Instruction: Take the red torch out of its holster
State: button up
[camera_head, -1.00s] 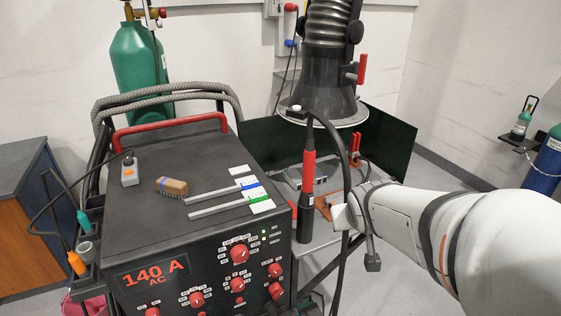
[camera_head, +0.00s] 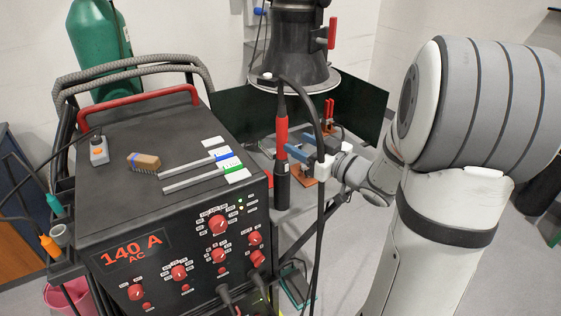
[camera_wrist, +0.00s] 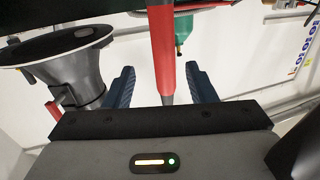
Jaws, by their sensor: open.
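The red torch (camera_head: 281,133) stands upright at the right side of the welding machine, its lower end in a black tube-shaped holster (camera_head: 282,188). A black cable curves from its top and hangs down beside it. My gripper (camera_head: 304,155) is at the torch's right side, level with the lower part of its red body, with its blue fingers pointing at it. In the wrist view the red torch (camera_wrist: 162,45) runs between the two spread fingers of my open gripper (camera_wrist: 160,72), with gaps on both sides.
The welding machine (camera_head: 150,190) carries a brush (camera_head: 143,162), rods and a small remote (camera_head: 98,150). A fume hood (camera_head: 297,65) hangs close behind the torch; it also shows in the wrist view (camera_wrist: 70,62). A dark green screen (camera_head: 362,112) stands behind. The hanging cable (camera_head: 320,215) passes near my gripper.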

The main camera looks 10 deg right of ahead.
aim_at(286, 138)
jog(key=x, duration=0.3)
jog(key=p+x, duration=0.1)
jog(key=x, duration=0.2)
jog(key=shift+a, duration=0.4)
jog(key=shift+r, duration=0.1)
jog(key=c, duration=1.1)
